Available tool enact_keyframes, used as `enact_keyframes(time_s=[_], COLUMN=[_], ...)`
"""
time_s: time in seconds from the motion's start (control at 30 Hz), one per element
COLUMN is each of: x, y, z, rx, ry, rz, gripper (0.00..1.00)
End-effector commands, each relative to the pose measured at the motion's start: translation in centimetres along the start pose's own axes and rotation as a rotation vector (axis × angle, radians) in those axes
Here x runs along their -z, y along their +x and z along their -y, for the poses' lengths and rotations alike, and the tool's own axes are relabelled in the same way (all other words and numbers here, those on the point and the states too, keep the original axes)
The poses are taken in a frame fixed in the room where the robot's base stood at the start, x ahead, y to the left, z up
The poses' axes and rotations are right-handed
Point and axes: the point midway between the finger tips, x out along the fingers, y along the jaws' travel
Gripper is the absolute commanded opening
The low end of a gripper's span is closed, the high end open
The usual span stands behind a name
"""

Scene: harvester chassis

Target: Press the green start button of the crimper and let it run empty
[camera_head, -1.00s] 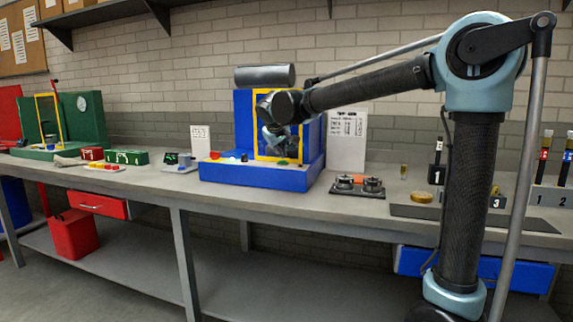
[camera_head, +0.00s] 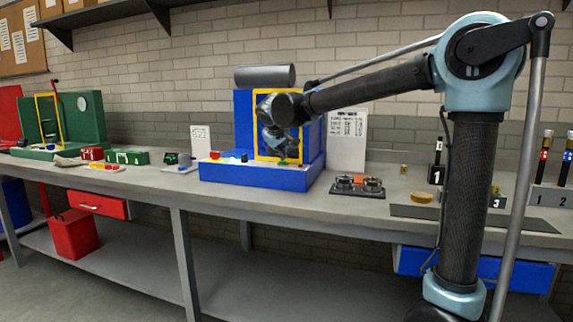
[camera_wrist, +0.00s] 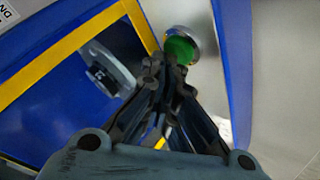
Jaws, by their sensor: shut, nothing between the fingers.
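The crimper (camera_head: 265,182) is a blue machine with a yellow frame, standing on the bench. Its green start button (camera_wrist: 180,50) sits in a round metal collar on a grey surface in the wrist view. In the head view, green shows at the crimper's front, just below my gripper (camera_head: 280,147). My gripper (camera_wrist: 166,66) is shut and empty, with its fingertips at the lower edge of the button in the wrist view. I cannot tell whether they touch it. The crimper's opening, with a grey round part (camera_wrist: 108,70), lies left of the fingers behind the yellow frame.
A grey cylinder (camera_head: 264,76) sits on top of the crimper. Right of it are a white sheet (camera_head: 347,138) and a dark tray with two round metal parts (camera_head: 357,186). A green machine (camera_head: 88,122) stands at the far left. Blue panels flank the fingers closely.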

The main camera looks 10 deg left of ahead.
Motion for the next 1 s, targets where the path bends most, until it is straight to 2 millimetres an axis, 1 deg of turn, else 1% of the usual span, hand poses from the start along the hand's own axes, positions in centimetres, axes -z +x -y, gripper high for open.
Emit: enact_keyframes(time_s=[0.67,1.0], x=[-0.20,0.43], y=[0.26,-0.59], z=[0.15,-0.47], rx=[0.000,0.000], ry=[0.000,0.000], rz=[0.001,0.000], gripper=[0.00,0.00])
